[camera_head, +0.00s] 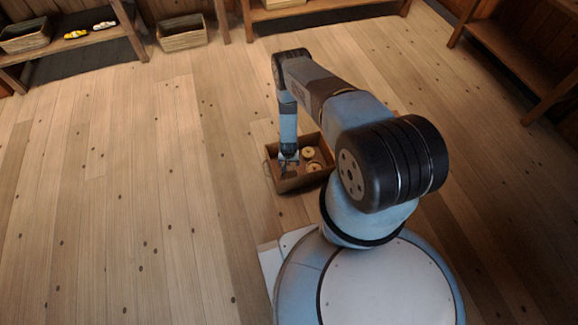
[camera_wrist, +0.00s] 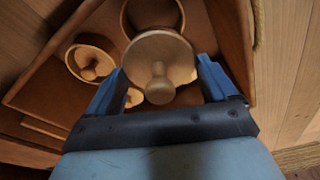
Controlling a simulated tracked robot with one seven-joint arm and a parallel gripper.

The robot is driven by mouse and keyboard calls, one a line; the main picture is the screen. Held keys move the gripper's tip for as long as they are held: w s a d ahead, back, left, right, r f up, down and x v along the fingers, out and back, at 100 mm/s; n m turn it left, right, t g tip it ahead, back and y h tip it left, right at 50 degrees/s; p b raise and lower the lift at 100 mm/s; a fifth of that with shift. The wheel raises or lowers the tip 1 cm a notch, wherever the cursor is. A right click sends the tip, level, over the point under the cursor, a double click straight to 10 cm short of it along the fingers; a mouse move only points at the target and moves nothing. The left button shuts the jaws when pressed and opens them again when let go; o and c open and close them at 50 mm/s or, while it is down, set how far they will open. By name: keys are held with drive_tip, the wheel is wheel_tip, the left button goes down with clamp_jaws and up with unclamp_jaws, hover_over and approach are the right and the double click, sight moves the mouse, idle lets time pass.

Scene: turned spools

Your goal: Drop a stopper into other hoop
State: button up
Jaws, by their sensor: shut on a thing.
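My gripper (camera_wrist: 160,72) is shut on a pale wooden stopper (camera_wrist: 158,48), a round disc with a knob, held between its two blue fingers in the wrist view. A wooden hoop (camera_wrist: 126,18) shows at the top of that view, partly hidden behind the held stopper. Another hoop (camera_wrist: 67,62) at the left has a knobbed stopper (camera_wrist: 88,64) inside it. In the head view my gripper (camera_head: 288,160) is inside the left part of the box, and what it holds is too small to make out.
An open brown box (camera_head: 300,183) surrounds the pieces on the plank floor; its wall (camera_wrist: 232,45) rises close by my right finger. Pale round pieces (camera_head: 313,167) lie in its right part. Shelves (camera_head: 70,42) and a basket (camera_head: 182,38) stand far back. The floor at left is clear.

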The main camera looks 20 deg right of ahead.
sight(290, 166)
drive_tip(key=shift+s+f, duration=0.55)
drive_tip(key=shift+f, duration=1.7)
drive_tip(key=shift+s+f, duration=0.15)
drive_tip(key=shift+f, duration=1.2)
idle(1.0)
drive_tip(key=o, duration=0.9)
drive_tip(key=shift+r, duration=0.85)
idle(0.4)
drive_tip(key=shift+r, duration=3.4)
